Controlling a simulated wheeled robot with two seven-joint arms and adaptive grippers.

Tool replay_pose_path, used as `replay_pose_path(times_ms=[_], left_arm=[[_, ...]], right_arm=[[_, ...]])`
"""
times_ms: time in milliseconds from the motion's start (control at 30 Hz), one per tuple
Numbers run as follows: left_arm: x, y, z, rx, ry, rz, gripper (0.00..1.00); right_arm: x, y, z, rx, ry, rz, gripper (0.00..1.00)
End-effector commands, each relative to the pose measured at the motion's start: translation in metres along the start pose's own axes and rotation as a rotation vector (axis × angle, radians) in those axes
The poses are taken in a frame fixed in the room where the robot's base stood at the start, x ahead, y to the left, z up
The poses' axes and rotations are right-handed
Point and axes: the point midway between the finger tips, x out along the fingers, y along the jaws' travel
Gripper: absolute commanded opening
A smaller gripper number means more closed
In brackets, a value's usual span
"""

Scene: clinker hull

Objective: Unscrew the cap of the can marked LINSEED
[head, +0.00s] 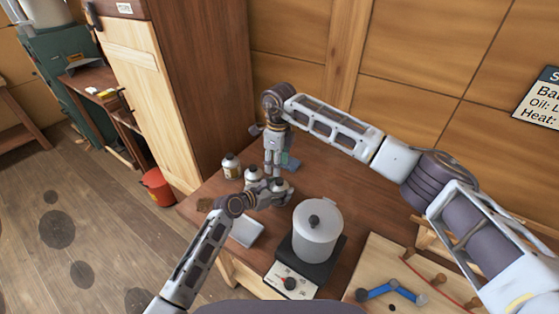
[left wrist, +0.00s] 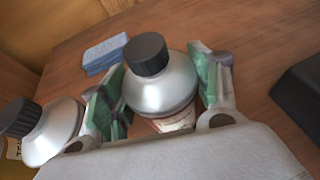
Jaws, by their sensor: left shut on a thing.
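My left gripper (head: 276,189) is shut around a silver-shouldered can (left wrist: 163,92) with a ribbed black cap (left wrist: 146,54). Green finger pads are on both sides of the can below its cap. The can stands upright on the wooden bench; part of a pale label shows, but I cannot read it. A second similar can (left wrist: 52,135) is just to the left of the gripper. In the head view, another can (head: 231,166) stands apart at the left. My right gripper (head: 274,169) points down behind the left one; its fingertips are too small to read. No LINSEED marking is legible.
A blue block (left wrist: 106,53) lies behind the held can. A grey pot (head: 317,232) stands on a black hotplate (head: 308,268) to the right. A grey flat box (head: 246,231) is near the bench's front edge. A tall wooden cabinet (head: 205,80) stands at the left.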

Motion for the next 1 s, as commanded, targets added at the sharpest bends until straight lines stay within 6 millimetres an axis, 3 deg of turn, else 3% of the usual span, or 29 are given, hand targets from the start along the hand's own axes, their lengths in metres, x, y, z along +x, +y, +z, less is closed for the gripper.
replay_pose_path(times_ms=[1000], left_arm=[[-0.0001,0.0003,-0.0008,0.001,0.002,0.0,0.0]], right_arm=[[-0.0035,-0.0039,-0.002,0.843,0.001,-0.015,0.47]])
